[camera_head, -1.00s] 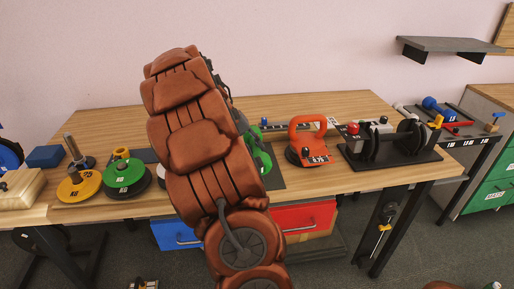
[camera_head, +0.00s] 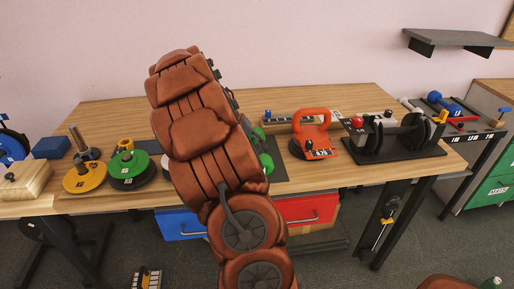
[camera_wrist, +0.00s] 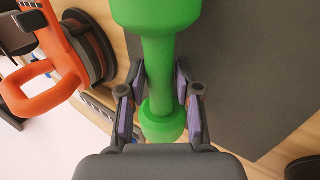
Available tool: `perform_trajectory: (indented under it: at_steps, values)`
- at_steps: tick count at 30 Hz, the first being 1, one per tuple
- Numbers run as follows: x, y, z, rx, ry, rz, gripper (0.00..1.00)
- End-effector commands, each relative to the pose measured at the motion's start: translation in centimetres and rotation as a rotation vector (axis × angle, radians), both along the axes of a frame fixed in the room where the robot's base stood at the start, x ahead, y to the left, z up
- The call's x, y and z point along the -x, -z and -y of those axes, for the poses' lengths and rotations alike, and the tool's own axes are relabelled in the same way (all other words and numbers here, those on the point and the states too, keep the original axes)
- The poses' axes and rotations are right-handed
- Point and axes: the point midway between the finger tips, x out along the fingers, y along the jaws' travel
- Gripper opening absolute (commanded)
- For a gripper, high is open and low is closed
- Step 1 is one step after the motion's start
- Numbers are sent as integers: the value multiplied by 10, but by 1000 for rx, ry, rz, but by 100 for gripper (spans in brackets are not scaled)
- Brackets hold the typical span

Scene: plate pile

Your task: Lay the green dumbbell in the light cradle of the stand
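The green dumbbell (camera_wrist: 160,70) fills the upper middle of the wrist view, its handle running between my fingers. My gripper (camera_wrist: 161,95) has one finger close against each side of the handle and looks shut on it. One head is cut off by the top edge; the smaller-looking head shows between the fingers. In the head view part of a green thing (camera_head: 264,158) shows behind my arm, which hides my gripper. A dark stand (camera_head: 432,150) with round black parts is on the table's right. I cannot tell which part is the light cradle.
The orange kettlebell (camera_head: 318,140) stands just right of my arm; it also shows in the wrist view (camera_wrist: 55,75). A dark mat (camera_head: 280,172) lies by my gripper. Yellow (camera_head: 85,178) and green (camera_head: 130,172) plates are at left. A side bench (camera_head: 478,132) holds a blue dumbbell (camera_head: 442,105).

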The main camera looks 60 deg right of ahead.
Motion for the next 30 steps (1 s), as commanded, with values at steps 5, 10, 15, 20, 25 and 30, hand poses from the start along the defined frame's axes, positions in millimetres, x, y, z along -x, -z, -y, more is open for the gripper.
perform_trajectory:
  at_steps: [5, 10, 15, 20, 25, 30]
  values:
    - [0, 0, 0, 0, 0, 0, 52]
    - [0, 0, 0, -1, 0, -1, 52]
    - [0, -3, 0, -1, 0, -1, 52]
    - [-9, -16, -5, 2, -4, 3, 52]
    - [-23, -42, -16, 3, -4, 3, 52]
    - [-36, -68, -27, 2, -3, 2, 52]
